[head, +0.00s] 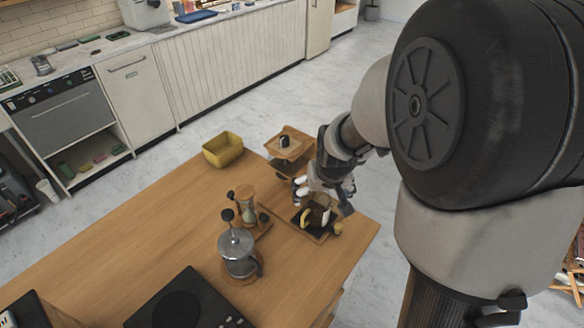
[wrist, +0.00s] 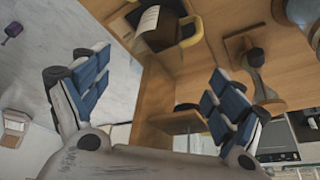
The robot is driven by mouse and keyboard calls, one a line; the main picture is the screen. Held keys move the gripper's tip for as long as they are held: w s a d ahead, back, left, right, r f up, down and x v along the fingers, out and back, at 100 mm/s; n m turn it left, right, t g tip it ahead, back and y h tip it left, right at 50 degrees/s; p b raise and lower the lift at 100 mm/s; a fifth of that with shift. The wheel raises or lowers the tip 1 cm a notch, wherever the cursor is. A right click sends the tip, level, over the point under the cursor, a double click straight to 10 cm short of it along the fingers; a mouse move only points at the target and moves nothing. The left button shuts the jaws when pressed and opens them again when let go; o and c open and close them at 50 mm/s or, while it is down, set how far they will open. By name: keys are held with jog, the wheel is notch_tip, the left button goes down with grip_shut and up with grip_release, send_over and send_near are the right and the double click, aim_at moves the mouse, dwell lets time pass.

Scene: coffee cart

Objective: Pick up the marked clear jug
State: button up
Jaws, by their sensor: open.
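A jug (wrist: 162,32) with dark brown showing in its body, a white marked label and a yellow handle appears at the top of the wrist view. In the head view the jug (head: 317,216) stands on a dark pad on a small wooden tray (head: 325,238) near the counter's right corner. My gripper (head: 323,197) is just above and behind it, partly covering it. In the wrist view my gripper (wrist: 160,66) has its blue-padded fingers wide apart with nothing between them. The jug lies beyond the fingertips, apart from them.
A wooden stand (head: 290,142) rises close behind my gripper. An hourglass-shaped brewer (head: 247,205) and a glass press (head: 238,252) with dark knobs stand left of the jug. A yellow basket (head: 222,150) sits at the back edge. The counter's left middle (head: 130,235) is clear.

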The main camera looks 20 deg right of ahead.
jog(key=b, duration=0.2)
send_near(316, 205)
jog(key=shift+s+a+f, duration=0.35)
jog(key=shift+a+f, duration=0.25)
jog(key=shift+a, duration=0.05)
jog(key=shift+d+b+x, duration=0.15)
jog(key=shift+b+x, duration=0.45)
jog(key=shift+x, duration=0.75)
jog(key=shift+d+b+x, duration=0.1)
jog(key=shift+b+x, duration=0.45)
jog(key=shift+x, duration=0.75)
jog(key=shift+w+r, duration=0.1)
jog(key=shift+c, duration=0.2)
jog(key=c, duration=1.2)
